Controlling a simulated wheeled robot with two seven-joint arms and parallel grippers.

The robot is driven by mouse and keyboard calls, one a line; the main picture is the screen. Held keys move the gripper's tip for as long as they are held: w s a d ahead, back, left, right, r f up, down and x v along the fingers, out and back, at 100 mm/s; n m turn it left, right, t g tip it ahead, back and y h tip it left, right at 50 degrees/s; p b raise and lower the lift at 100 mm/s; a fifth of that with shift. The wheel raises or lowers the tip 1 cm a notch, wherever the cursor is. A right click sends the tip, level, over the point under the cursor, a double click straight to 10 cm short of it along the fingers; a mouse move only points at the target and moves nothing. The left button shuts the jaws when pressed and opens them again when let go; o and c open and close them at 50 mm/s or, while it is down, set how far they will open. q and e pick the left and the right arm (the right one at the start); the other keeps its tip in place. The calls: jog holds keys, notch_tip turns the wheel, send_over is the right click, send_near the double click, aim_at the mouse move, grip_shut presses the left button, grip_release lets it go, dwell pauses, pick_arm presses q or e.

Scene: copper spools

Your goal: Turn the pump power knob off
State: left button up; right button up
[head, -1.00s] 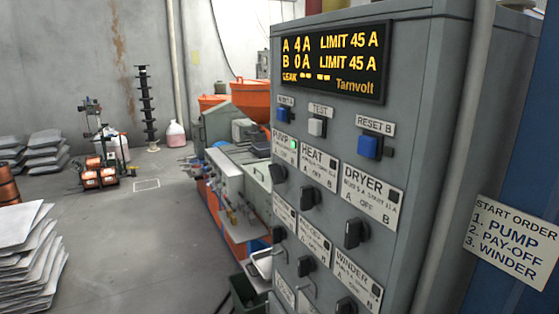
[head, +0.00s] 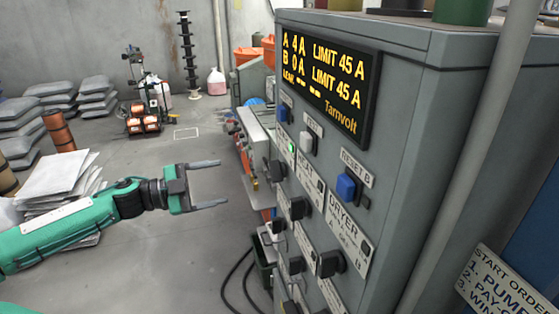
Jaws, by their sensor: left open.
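The grey control panel (head: 390,120) stands at the right of the head view, seen at a steep angle. The black pump knob (head: 276,171) is on its near-left edge, below a small lit green lamp (head: 292,147). The pump label is too foreshortened to read, and I cannot tell the knob's setting. My left gripper (head: 222,183) is open and empty, fingers pointing right, left of the panel and apart from the knob in the picture. My right gripper is not in view.
The heat knob (head: 298,208) and dryer knob (head: 331,263) sit close by, with more knobs below. The display (head: 325,75) reads A 4 A, B 0 A. A blue button (head: 346,186) is marked RESET B. Stacked white sheets (head: 62,180) lie behind my left arm. Open floor lies beyond.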

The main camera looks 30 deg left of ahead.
pick_arm(q)
jog(key=d, duration=0.1)
jog(key=b, duration=0.1)
send_near(271, 172)
jog(key=shift+x, duration=1.2)
jog(key=shift+w+d+f+b, duration=0.1)
jog(key=shift+w+d+b, duration=0.15)
jog(key=shift+w, duration=0.2)
jog(key=shift+w+d+f+b, duration=0.1)
jog(key=shift+w+d+b, duration=0.05)
jog(key=shift+w+b, duration=0.25)
jog(key=shift+w+d+r, duration=0.1)
jog(key=shift+w, duration=0.1)
jog(key=shift+x, duration=1.15)
jog(key=shift+p+x, duration=1.2)
jog(key=shift+x, duration=0.15)
